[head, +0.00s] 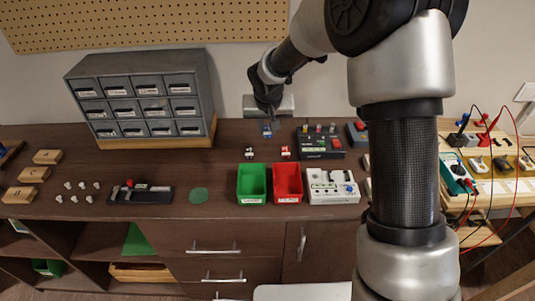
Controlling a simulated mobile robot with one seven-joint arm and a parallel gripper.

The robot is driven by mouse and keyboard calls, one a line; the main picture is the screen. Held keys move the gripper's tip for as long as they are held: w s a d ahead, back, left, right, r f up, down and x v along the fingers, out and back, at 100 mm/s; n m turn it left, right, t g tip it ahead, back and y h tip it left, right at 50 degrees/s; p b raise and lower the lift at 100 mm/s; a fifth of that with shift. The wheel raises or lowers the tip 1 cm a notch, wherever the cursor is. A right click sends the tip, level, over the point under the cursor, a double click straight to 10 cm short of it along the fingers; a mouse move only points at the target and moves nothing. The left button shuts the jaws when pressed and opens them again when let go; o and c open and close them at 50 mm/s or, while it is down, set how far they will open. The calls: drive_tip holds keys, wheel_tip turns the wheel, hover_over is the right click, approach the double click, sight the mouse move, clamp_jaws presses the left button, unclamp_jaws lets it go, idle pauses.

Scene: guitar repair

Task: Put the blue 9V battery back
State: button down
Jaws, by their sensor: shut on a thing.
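My gripper (268,113) points down over the back middle of the bench. It is shut on the blue 9V battery (267,130), which shows small and blue just below the fingertips. The fingers are dark and tiny at this distance. I cannot tell whether the battery touches the bench. Two other small blocks with white and dark or red parts, one at the left (249,153) and one at the right (286,153), lie in front of it on the bench.
A green bin (251,201) and a red bin (288,201) stand at the front edge, beside a white device (333,199). A black board with coloured knobs (320,155) is right of my gripper. A grey drawer cabinet (140,93) stands left. Open bench lies between.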

sight(268, 154)
wheel_tip(268, 154, down, 8)
drive_tip(key=shift+f+b, duration=0.25)
drive_tip(key=shift+b, duration=0.15)
drive_tip(key=shift+f, duration=0.1)
drive_tip(key=shift+f, duration=0.15)
drive_tip(key=c, duration=1.6)
unclamp_jaws()
drive_tip(key=shift+o, duration=0.2)
